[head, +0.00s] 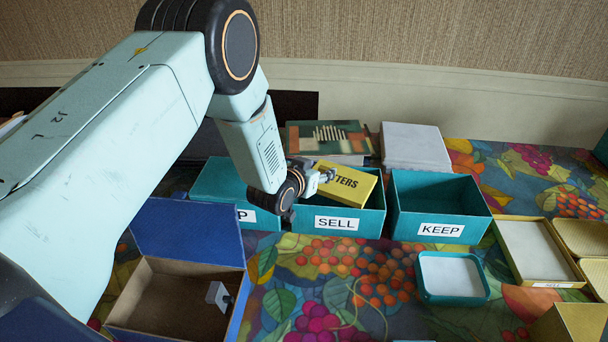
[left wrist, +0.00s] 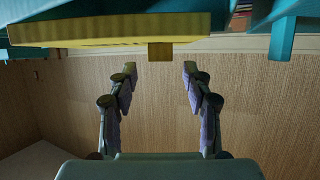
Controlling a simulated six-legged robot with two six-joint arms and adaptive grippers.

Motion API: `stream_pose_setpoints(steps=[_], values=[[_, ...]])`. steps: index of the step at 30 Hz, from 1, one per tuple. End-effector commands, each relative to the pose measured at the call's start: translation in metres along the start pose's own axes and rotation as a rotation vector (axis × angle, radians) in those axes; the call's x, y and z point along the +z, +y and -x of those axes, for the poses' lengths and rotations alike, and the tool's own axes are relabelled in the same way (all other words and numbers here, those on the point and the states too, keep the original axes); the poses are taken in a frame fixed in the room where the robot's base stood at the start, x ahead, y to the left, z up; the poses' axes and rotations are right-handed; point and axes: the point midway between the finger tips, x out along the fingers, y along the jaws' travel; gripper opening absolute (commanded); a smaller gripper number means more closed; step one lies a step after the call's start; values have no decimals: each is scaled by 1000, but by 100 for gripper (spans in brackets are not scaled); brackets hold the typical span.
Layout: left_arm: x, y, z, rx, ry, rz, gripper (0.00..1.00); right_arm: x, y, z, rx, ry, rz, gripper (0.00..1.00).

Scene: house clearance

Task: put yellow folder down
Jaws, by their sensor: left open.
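The yellow folder (head: 352,184), with dark letters ending "TTERS" on its face, lies tilted in the teal SELL box (head: 312,222), its upper part above the rim. It also shows along the top of the left wrist view (left wrist: 110,32), with a small yellow tab pointing toward my fingers. My left gripper (head: 325,174) is at the folder's upper left edge. In the left wrist view its fingers (left wrist: 160,72) are spread apart with nothing between them, and the tab is just beyond the tips. My right gripper is not in view.
A teal KEEP box (head: 440,230) stands right of the SELL box, another teal box (head: 225,216) left of it. An open blue box (head: 190,235) lies in front. Books (head: 328,138) and a grey box (head: 414,146) stand behind. The flowered cloth front of SELL is mostly clear.

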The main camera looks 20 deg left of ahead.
Motion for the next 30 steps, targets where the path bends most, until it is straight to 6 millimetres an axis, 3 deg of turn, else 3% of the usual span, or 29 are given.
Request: stream_pose_setpoints(steps=[15, 21, 30], values=[[0, -1, 79, -1, 0, 1, 50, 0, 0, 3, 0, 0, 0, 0], [0, 0, 92, -1, 1, 1, 50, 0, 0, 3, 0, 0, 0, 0], [0, 0, 93, -1, 2, 0, 50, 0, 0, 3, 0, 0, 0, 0]])
